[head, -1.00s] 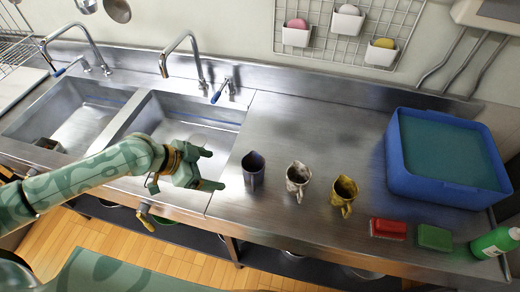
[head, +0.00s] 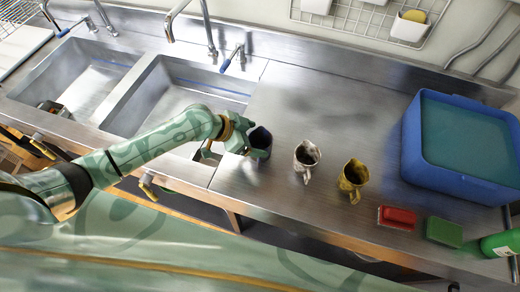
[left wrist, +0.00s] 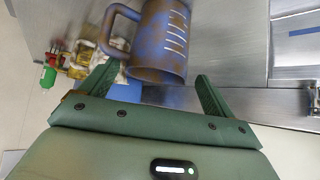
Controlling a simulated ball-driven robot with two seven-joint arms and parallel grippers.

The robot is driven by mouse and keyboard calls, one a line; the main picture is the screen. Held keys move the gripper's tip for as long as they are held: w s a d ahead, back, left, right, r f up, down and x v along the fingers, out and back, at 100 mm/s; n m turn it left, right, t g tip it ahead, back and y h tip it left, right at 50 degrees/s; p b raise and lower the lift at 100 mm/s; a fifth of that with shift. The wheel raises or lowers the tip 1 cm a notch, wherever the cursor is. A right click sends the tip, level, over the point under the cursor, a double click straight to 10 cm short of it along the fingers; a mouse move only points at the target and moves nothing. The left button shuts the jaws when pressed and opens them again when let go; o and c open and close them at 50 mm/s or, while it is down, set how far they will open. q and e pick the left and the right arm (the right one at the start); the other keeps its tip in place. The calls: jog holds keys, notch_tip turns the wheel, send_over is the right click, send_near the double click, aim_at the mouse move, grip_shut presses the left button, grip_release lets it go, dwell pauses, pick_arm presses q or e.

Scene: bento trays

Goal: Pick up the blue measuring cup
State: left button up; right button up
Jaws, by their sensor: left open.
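The blue measuring cup (head: 261,143) stands on the steel counter just right of the sink. It is dark blue with brownish patches, and in the left wrist view the cup (left wrist: 165,42) shows white marks and a handle. My left gripper (head: 247,139) is right at the cup's left side in the head view. In the left wrist view my left gripper (left wrist: 153,82) is open, with its fingers spread to either side of the cup's near end. I cannot tell whether they touch it. My right gripper is not in view.
A white-grey cup (head: 306,157) and a yellowish cup (head: 352,178) stand to the right. Beyond are a red sponge (head: 397,217), a green sponge (head: 444,232), a green bottle (head: 500,243) and a large blue tub (head: 415,160). The counter behind the cups is clear.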

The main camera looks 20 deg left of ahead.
aim_at(263, 142)
pick_arm(q)
jog(key=x, duration=0.4)
jog(key=shift+d+f+b, duration=0.1)
jog(key=shift+d+b, duration=0.05)
jog(key=shift+b, duration=0.2)
jog(key=shift+s, duration=0.1)
jog(key=c, duration=1)
jog(key=shift+c, duration=0.2)
